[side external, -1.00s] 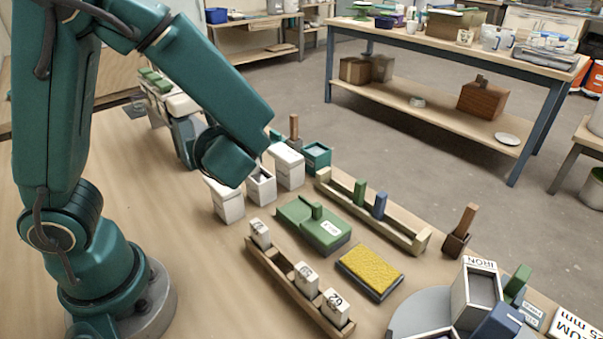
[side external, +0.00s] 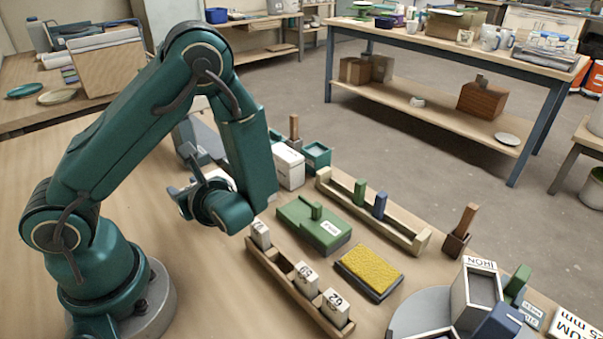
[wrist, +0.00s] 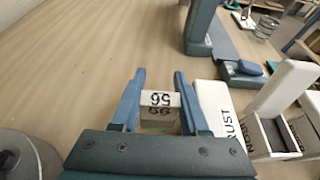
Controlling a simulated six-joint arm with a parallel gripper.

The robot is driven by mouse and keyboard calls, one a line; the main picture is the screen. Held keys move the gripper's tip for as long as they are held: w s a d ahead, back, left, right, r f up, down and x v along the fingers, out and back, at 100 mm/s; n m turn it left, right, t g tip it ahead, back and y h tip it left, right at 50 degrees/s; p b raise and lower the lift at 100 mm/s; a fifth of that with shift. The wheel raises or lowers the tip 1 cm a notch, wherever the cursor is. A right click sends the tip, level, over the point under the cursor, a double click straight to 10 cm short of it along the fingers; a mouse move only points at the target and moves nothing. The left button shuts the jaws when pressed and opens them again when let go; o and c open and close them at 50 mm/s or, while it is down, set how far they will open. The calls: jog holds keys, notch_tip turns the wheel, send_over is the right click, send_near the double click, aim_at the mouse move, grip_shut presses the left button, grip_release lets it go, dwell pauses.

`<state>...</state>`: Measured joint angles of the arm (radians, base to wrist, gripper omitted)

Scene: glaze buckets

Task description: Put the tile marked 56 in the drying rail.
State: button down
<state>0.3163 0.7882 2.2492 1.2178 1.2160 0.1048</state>
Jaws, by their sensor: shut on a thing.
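In the wrist view the white tile marked 56 (wrist: 160,101) sits between the two blue fingers of my gripper (wrist: 158,95), which is shut on it. In the side view my gripper (side external: 190,190) is above the table, left of the rails, and the tile cannot be made out there. A brown wooden rail (side external: 272,268), which seems to be the drying rail, lies at the front middle. It holds white numbered tiles (side external: 306,279), with an open gap between the left one and the middle one.
A green block (side external: 312,229) and a yellow sponge (side external: 369,268) lie behind the brown rail. A pale rail (side external: 400,232) with green and blue pieces is farther back. White boxes (side external: 288,167) stand near my arm; one in the wrist view reads RUST (wrist: 220,120). The table's left is clear.

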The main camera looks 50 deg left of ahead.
jog(key=shift+f, duration=1.35)
jog(key=shift+f, duration=0.1)
jog(key=c, duration=0.7)
grip_release()
jog(key=v, duration=0.3)
jog(key=shift+d+r, duration=0.35)
jog(key=shift+d, duration=0.15)
jog(key=shift+c, duration=0.3)
